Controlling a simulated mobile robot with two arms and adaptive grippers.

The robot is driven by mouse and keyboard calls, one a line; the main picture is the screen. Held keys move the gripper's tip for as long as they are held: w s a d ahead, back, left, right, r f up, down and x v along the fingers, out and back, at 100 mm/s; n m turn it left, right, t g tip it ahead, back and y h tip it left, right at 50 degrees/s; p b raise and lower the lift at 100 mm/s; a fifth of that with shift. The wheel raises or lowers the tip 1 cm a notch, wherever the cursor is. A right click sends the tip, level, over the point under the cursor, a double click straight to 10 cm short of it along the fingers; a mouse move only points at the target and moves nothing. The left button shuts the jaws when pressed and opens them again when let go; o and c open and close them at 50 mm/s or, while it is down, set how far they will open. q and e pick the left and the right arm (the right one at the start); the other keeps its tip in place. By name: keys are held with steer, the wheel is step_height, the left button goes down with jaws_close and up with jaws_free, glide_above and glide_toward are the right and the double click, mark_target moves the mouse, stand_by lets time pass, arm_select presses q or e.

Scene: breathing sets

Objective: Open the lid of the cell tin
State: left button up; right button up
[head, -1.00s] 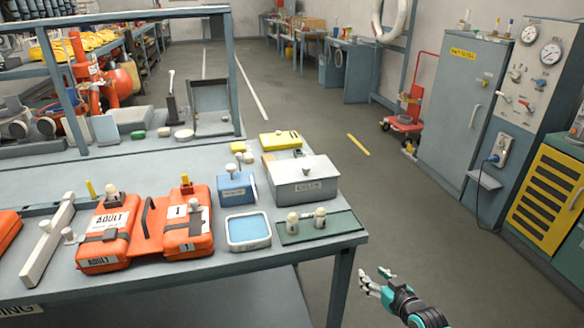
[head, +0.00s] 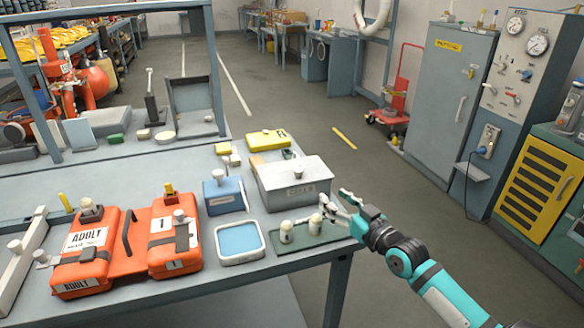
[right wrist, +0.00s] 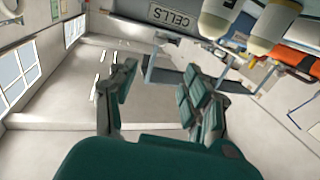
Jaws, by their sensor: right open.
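In the right wrist view the tin's "CELLS" label (right wrist: 176,18) shows at the top. My right gripper (head: 337,200) is open and empty, just right of the tin's front corner and near the two white cells. In the right wrist view its fingers (right wrist: 160,90) are spread with nothing between them. My left gripper is not in view.
Two white cells (head: 286,231) stand on a green mat (head: 290,244) in front of the tin. A blue box (head: 225,197), a blue-topped tray (head: 240,242) and an orange vest pack (head: 90,258) are to the left. A yellow case (head: 267,140) lies behind. The floor to the right is open.

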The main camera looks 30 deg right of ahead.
steer(key=w, duration=0.1)
glide_toward(301, 173)
steer(key=w, duration=1.1)
steer(key=shift+a+r, duration=0.1)
steer(key=shift+a, duration=0.05)
steer(key=shift+c, duration=0.5)
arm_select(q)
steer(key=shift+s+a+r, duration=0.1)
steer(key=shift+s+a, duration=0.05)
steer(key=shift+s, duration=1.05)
arm_select(e)
steer(key=shift+w, duration=0.1)
jaws_close()
